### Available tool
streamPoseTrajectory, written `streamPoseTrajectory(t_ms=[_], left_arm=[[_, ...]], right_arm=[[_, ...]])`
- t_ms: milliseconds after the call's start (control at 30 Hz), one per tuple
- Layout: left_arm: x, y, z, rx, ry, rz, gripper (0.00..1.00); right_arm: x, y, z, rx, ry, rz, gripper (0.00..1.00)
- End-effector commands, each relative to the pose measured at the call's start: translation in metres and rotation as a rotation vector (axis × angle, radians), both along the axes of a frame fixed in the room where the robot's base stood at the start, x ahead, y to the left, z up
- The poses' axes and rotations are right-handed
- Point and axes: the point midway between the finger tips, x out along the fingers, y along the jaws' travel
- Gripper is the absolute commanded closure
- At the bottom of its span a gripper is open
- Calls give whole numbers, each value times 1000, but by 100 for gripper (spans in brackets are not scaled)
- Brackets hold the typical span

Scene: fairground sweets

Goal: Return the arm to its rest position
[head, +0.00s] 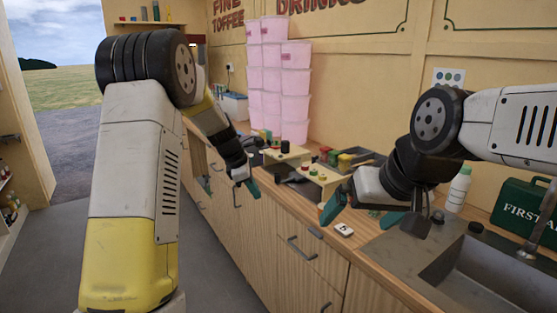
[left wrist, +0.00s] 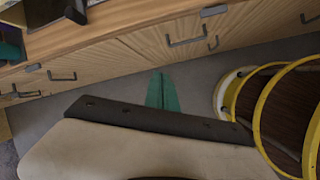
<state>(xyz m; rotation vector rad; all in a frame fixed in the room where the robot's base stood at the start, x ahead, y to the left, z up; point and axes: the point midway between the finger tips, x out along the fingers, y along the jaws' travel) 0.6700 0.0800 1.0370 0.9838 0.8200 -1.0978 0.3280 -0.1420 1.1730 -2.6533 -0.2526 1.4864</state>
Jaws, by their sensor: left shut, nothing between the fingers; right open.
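My left arm rises in the left of the head view, bends at a black joint and reaches down behind. My right arm comes in from the right. Its gripper (head: 364,213) is over the counter's front part, teal fingers spread wide and empty. Its palm hides part of the counter behind it.
The wooden counter (head: 375,243) carries small stands with coloured jars (head: 345,161), stacked pink tubs (head: 280,80), a white numbered tile (head: 344,229), a white bottle (head: 458,190), a green first-aid box (head: 520,212) and a sink (head: 480,270). Drawer handles (head: 302,249) stick out. The aisle floor (head: 212,260) is clear.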

Motion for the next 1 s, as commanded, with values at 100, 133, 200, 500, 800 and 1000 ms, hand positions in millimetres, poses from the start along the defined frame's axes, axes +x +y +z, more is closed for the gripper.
streamPoseTrajectory(t_ms=[100,133,200,500,800,1000], left_arm=[[-43,11,52,55,-109,-197,100],[-54,14,62,72,-137,-249,100],[-81,19,84,116,-200,-371,100],[-208,40,143,370,-459,-897,100],[-314,57,144,677,-621,-1357,100],[-340,62,137,778,-646,-1493,100]], right_arm=[[0,0,0,0,0,0,0],[0,0,0,0,0,0,0],[0,0,0,0,0,0,0],[0,0,0,0,0,0,0],[0,0,0,0,0,0,0],[0,0,0,0,0,0,0]])
